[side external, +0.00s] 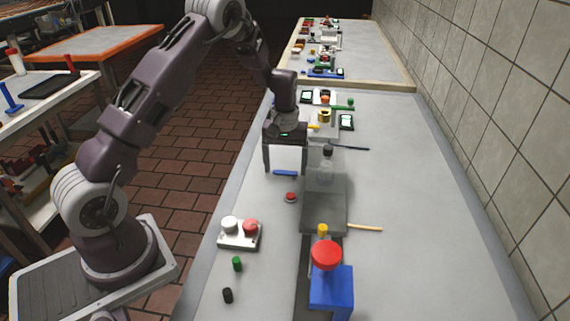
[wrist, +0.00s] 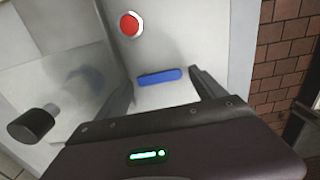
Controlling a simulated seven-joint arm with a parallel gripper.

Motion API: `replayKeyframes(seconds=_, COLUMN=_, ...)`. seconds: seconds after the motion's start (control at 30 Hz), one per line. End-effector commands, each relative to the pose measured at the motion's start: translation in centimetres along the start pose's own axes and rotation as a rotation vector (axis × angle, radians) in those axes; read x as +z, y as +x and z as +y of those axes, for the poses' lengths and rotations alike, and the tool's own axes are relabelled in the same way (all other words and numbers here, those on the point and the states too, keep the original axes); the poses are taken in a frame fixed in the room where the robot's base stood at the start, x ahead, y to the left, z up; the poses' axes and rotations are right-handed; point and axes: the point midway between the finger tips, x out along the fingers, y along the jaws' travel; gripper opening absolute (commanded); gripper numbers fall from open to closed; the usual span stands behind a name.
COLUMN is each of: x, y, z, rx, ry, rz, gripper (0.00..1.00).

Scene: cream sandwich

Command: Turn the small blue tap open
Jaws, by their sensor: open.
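The small blue tap (side external: 285,173) shows as a short blue bar low over the grey counter, lying crosswise in the side view. In the wrist view the blue tap (wrist: 159,77) is a rounded bar just beyond my gripper, seen between its two fingers. My gripper (side external: 286,168) points down with its fingers spread wide, one on each side of the bar. No contact with the bar is clear. The gripper's dark body fills the bottom of the wrist view, and nothing is held in it.
A red button (side external: 290,197) sits in front of the tap. A red and white button box (side external: 240,234) and a blue stand with a red top (side external: 332,288) are nearer.

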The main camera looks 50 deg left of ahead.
Motion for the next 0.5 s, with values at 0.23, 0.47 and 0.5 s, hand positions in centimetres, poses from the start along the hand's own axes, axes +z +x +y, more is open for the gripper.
replayKeyframes(seconds=0.23, x=-0.6, y=0.1, z=0.3, rx=0.003, ry=0.314, rz=-0.005, gripper=0.86)
replayKeyframes(seconds=0.47, x=-1.8, y=0.1, z=1.3, rx=0.005, ry=0.955, rz=-0.004, gripper=0.86)
replayKeyframes(seconds=0.5, x=-2.0, y=0.1, z=1.5, rx=0.005, ry=1.063, rz=-0.003, gripper=0.86)
